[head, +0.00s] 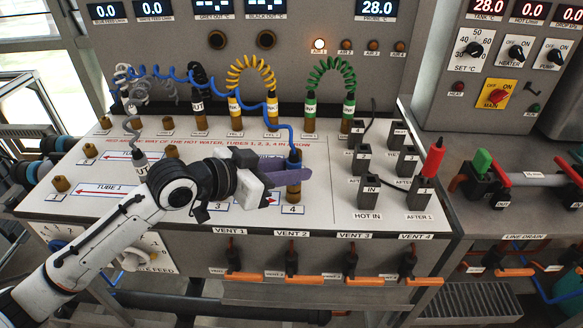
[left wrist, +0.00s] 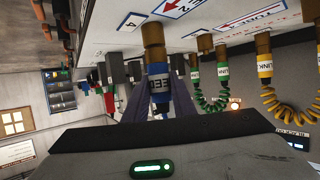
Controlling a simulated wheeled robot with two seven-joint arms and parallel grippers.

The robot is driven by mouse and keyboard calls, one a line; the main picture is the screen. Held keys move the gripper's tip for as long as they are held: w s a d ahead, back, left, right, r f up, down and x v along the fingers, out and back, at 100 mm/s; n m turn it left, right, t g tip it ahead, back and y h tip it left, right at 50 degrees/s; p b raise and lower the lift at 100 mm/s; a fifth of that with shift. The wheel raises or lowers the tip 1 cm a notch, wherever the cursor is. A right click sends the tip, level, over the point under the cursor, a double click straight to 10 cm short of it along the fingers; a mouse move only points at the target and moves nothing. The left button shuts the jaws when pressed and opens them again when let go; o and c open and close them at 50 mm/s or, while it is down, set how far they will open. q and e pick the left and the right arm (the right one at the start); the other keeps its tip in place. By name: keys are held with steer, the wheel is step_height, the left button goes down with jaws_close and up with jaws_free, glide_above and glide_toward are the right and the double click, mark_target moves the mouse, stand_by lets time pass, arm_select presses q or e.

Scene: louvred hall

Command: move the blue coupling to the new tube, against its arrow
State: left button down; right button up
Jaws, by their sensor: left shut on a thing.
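The blue coupling (head: 294,156) is upright at the brass tube end by label 4, on the right of the white board. Its blue hose runs back to the left. In the left wrist view the coupling (left wrist: 158,88) shows a white lettered band and a blue band, in line with the brass end (left wrist: 153,40); I see no gap. My left gripper (head: 294,172) is shut on the coupling, with its dark purple fingers on either side. The fingers hide part of the coupling in the head view. My right gripper is not in view.
Yellow (head: 251,72) and green (head: 331,75) coiled links arch over the back row. Bare brass ends (head: 61,184) stand at left. Black blocks, one with a red plug (head: 433,158), crowd the right.

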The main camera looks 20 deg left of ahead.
mark_target(299, 158)
arm_select(q)
steer(key=c, duration=1.4)
jaws_free()
steer(key=r+p, duration=0.1)
steer(key=s+a+r+p, duration=0.1)
steer(key=s+r+p, duration=0.1)
steer(key=p, duration=0.1)
steer(key=shift+a+r, duration=0.15)
steer(key=shift+r, duration=0.25)
steer(key=shift+s+a+r, duration=0.25)
steer(key=shift+s+r, duration=0.1)
steer(key=shift+r, duration=0.15)
steer(key=shift+s+a+r, duration=0.2)
steer(key=shift+s+r, duration=0.1)
steer(key=shift+r, duration=0.2)
